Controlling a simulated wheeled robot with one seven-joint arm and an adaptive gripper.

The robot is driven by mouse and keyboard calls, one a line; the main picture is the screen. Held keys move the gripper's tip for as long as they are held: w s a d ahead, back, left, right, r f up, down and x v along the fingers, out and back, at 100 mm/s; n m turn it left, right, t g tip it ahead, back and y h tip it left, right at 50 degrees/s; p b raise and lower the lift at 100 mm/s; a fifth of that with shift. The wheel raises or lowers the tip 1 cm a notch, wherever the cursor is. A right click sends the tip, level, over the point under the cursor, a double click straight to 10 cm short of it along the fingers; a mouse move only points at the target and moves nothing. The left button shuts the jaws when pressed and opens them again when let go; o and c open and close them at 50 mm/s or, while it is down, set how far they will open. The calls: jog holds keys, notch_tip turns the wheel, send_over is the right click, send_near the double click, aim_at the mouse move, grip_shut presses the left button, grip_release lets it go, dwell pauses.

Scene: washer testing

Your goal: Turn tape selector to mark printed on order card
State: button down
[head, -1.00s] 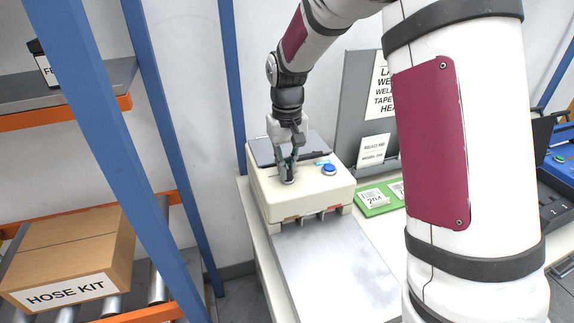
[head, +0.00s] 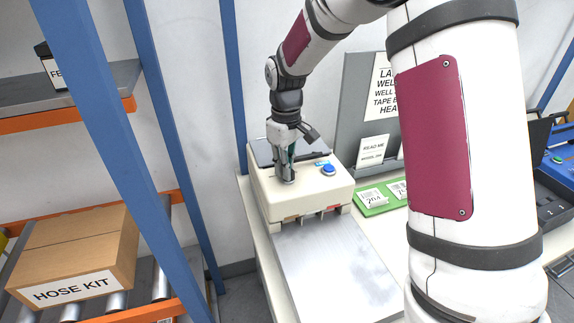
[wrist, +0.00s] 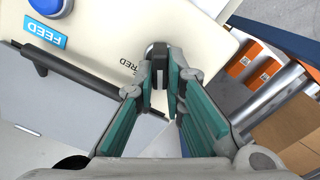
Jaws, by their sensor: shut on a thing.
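The tape selector (wrist: 157,52) is a dark knob on top of the cream tape machine (head: 310,191). My gripper (head: 286,178) points down at the machine's top and is shut on the knob; in the wrist view the teal finger pads (wrist: 160,88) close around it. Beside the knob the printed word RED shows; other marks are hidden by my fingers. A white card (head: 373,153) reading READ ME stands behind the machine, with its smaller lines too small to read. I cannot tell which mark the knob points to.
A blue button (head: 329,169) with a FEED label (wrist: 46,33) is on the machine's top, right of my gripper. A green tray (head: 380,203) with white labelled pieces lies right of the machine. A metal plate (head: 335,262) extends in front. A HOSE KIT box (head: 75,255) sits on rollers at left.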

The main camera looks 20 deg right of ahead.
jog(key=shift+n, duration=1.2)
jog(key=shift+a, duration=0.1)
jog(key=c, duration=1.7)
grip_release()
jog(key=shift+o, duration=0.2)
jog(key=shift+r, duration=0.1)
notch_tip(320, 180, up, 12)
